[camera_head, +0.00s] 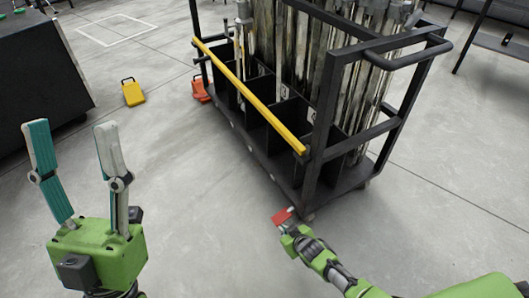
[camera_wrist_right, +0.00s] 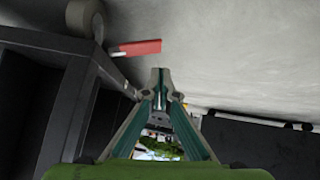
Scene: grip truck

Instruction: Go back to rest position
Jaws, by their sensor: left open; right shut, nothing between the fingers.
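My left gripper (camera_head: 72,128) stands upright at the left of the head view, its two fingers wide apart with nothing between them. My right gripper (camera_head: 284,228) is low in front of the truck's near corner, and its fingertips are small there. The right wrist view shows its fingers (camera_wrist_right: 160,72) closed together and empty. A small red piece (camera_head: 282,215) lies just beyond the right fingertips. It also shows in the right wrist view (camera_wrist_right: 137,48), apart from the fingers.
A black grip truck (camera_head: 318,150) with a yellow bar (camera_head: 250,95) holds several metal poles. A wheel (camera_wrist_right: 84,17) shows in the wrist view. Yellow (camera_head: 132,92) and orange (camera_head: 201,89) cases stand on the floor. A dark cabinet (camera_head: 40,70) is at left.

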